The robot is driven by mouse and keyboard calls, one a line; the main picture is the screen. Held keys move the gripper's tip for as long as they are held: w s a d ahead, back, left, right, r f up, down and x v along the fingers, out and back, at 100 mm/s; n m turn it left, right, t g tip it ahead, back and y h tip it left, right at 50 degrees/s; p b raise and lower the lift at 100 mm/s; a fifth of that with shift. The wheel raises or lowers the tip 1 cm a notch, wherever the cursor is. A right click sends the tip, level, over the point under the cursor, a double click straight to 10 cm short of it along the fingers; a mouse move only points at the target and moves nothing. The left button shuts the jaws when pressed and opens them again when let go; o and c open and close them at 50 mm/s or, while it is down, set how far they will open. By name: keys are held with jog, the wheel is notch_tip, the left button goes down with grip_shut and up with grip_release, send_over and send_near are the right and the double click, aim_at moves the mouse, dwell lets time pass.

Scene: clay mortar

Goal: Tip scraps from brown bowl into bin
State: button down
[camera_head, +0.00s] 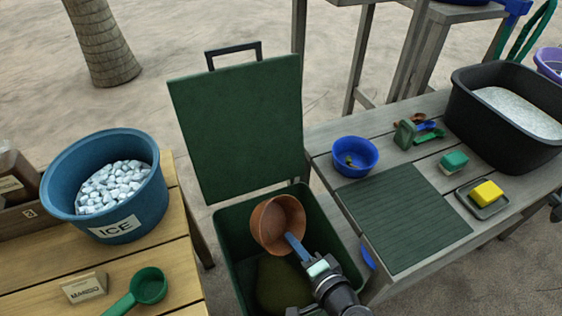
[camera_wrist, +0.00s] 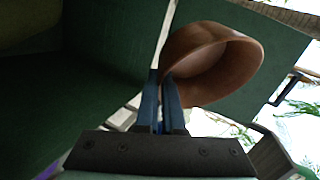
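The brown bowl (camera_head: 270,224) is over the mouth of the green bin (camera_head: 228,248), tilted on its side. It also shows in the wrist view (camera_wrist: 196,66), where the visible part of its inside looks bare. My gripper (camera_head: 291,240) has its blue fingers closed on the bowl's rim; they show in the wrist view too (camera_wrist: 166,85). The bin's dark green lid (camera_head: 238,125) stands open behind it. An olive-brown mass (camera_head: 283,283) lies low in the bin; I cannot tell what it is made of.
A wooden table on the left holds a blue ice tub (camera_head: 62,180), a green scoop (camera_head: 149,286) and a small labelled block (camera_head: 86,288). The grey table on the right holds a blue bowl (camera_head: 355,157), a green mat (camera_head: 405,218), a yellow sponge (camera_head: 487,193) and a black tub (camera_head: 490,120).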

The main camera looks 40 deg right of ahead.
jog(key=shift+s+a+r+p, duration=0.1)
jog(key=shift+s+r+p, duration=0.15)
jog(key=shift+p, duration=0.1)
jog(key=s+d+r+n+g+h+p, duration=0.1)
jog(key=r+g+p, duration=0.6)
jog(key=p, duration=1.7)
jog(key=shift+s+r+n+g, duration=0.35)
jog(key=shift+s+n+g, duration=0.35)
jog(key=shift+s+g, duration=0.45)
jog(key=shift+w, duration=0.15)
